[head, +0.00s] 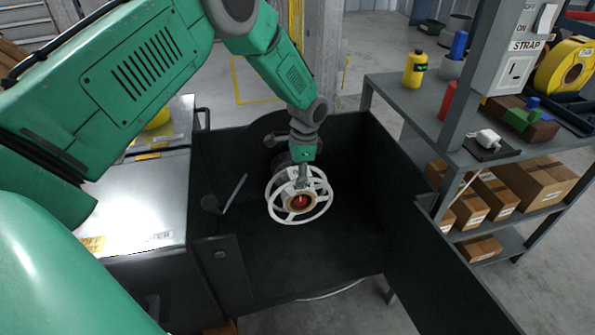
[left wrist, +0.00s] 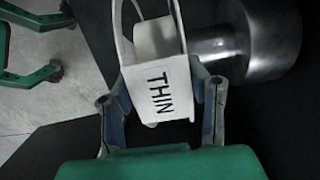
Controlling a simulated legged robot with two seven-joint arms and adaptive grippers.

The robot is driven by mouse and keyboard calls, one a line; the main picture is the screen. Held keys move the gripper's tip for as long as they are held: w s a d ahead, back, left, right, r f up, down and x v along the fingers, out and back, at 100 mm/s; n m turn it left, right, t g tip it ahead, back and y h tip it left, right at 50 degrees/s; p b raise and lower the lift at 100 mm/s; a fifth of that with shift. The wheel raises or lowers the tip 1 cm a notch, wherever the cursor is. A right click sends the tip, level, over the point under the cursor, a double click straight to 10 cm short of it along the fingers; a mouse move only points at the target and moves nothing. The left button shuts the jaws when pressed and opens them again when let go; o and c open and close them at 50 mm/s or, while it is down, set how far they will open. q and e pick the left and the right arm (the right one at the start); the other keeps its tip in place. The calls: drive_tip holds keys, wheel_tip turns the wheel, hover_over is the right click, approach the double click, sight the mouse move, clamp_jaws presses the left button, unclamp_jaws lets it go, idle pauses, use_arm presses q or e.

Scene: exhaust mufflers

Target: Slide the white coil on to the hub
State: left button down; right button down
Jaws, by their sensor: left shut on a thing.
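The white coil (head: 285,218) is a spoked ring with a tan core, tilted over the dark bin. My left gripper (head: 303,180) is shut on its upper side. In the left wrist view the coil (left wrist: 158,92), marked THIN, sits between the fingers of my left gripper (left wrist: 163,84). A red round end (head: 299,202) shows within the core. A grey metal hub (left wrist: 270,40) with a thinner shaft stands right of the coil in the wrist view, its near end meeting the coil's outline. I cannot tell whether the shaft is inside the core. My right gripper is out of view.
Dark bin walls (head: 410,165) surround the coil. A thin grey rod (head: 235,193) leans at the bin's left. A metal bench (head: 135,205) stands left. A shelf (head: 400,95) with bottles and boxes stands right. The bin floor in front is clear.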

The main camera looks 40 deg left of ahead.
use_arm(q)
drive_tip(key=shift+s+d, duration=0.2)
drive_tip(key=shift+s, duration=0.05)
drive_tip(key=s+d+r+p, duration=0.6)
drive_tip(key=d+p, duration=0.1)
drive_tip(key=shift+d+p, duration=0.15)
drive_tip(key=shift+p, duration=0.15)
idle(1.9)
idle(0.5)
